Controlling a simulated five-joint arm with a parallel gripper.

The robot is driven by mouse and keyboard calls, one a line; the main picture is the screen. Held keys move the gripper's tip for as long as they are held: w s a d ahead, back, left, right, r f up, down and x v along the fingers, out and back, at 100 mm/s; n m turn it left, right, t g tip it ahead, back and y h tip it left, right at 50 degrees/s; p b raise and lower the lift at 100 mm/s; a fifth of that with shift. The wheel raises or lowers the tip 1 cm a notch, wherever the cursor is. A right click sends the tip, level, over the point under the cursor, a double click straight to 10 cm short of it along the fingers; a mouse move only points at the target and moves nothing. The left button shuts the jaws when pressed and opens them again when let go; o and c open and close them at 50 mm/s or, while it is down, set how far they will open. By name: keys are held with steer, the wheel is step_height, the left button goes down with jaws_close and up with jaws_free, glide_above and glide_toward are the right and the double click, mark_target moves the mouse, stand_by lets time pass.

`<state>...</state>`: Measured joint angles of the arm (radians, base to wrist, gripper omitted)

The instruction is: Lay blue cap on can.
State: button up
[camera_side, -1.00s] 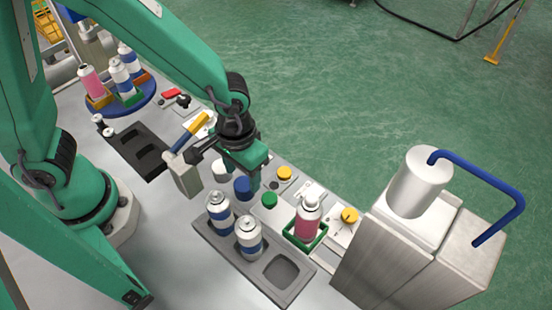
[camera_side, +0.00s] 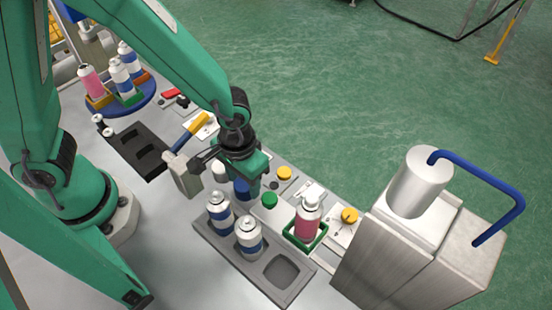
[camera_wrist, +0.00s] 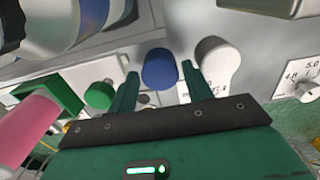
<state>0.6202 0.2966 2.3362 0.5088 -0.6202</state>
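The blue cap (camera_side: 241,190) stands beside the white cap, partly covered by my gripper in the side view. My gripper (camera_side: 247,180) points down over it. In the wrist view the blue cap (camera_wrist: 160,68) shows between my two spread green fingers, with gaps at both sides; it does not look gripped. Two white-and-blue cans, the back one (camera_side: 219,212) and the front one (camera_side: 249,238), stand upright in the grey tray (camera_side: 297,288). A pink can (camera_side: 308,222) stands in a green square holder (camera_side: 303,243). The frames do not show which can is meant.
A white cap (camera_side: 220,174) and a green cap (camera_side: 270,200) flank the blue one. The steel machine (camera_side: 385,240) with a blue pipe stands at right. A grey post with a yellow-ended lever (camera_side: 185,175) stands close left. A round blue table (camera_side: 125,105) holds several cans.

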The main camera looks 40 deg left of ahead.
mark_target(244, 184)
steer(key=c, duration=0.3)
steer(key=shift+r, duration=0.2)
steer(key=shift+r, duration=2.3)
steer(key=shift+r, duration=0.15)
steer(key=shift+r, duration=0.6)
step_height(244, 184, up, 18)
steer(key=d, duration=1.7)
steer(key=shift+a+f, duration=0.15)
steer(key=shift+f, duration=1.25)
steer(key=shift+a+f, duration=0.1)
steer(key=shift+f, duration=1.3)
